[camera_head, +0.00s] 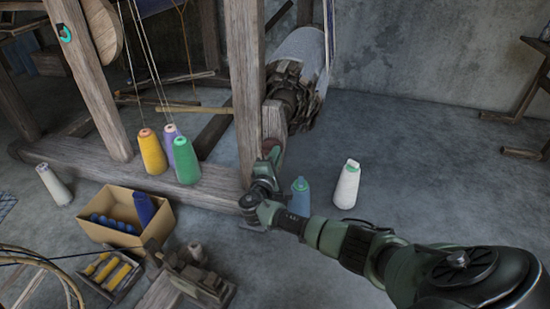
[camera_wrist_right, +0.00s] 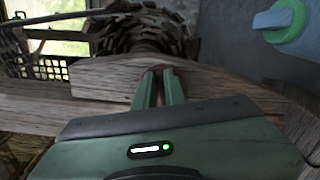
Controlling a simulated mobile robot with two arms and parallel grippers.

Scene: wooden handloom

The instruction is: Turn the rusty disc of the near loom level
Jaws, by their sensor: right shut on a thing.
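The near loom's wooden post (camera_head: 246,85) stands at the middle of the head view. The rusty disc (camera_head: 269,147) shows as a small reddish-brown patch low on the post's right side, mostly hidden by my right gripper (camera_head: 275,155). In the right wrist view, the gripper's two green fingers (camera_wrist_right: 158,76) are close together on a thin reddish-brown edge of the disc (camera_wrist_right: 160,86), against a wooden beam (camera_wrist_right: 105,76). I cannot tell the disc's exact tilt. My left gripper is not in view.
A dark toothed wheel (camera_head: 290,92) and a roller (camera_head: 302,52) are just above. A cardboard box (camera_head: 160,222) and several yarn cones (camera_head: 152,152) are left.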

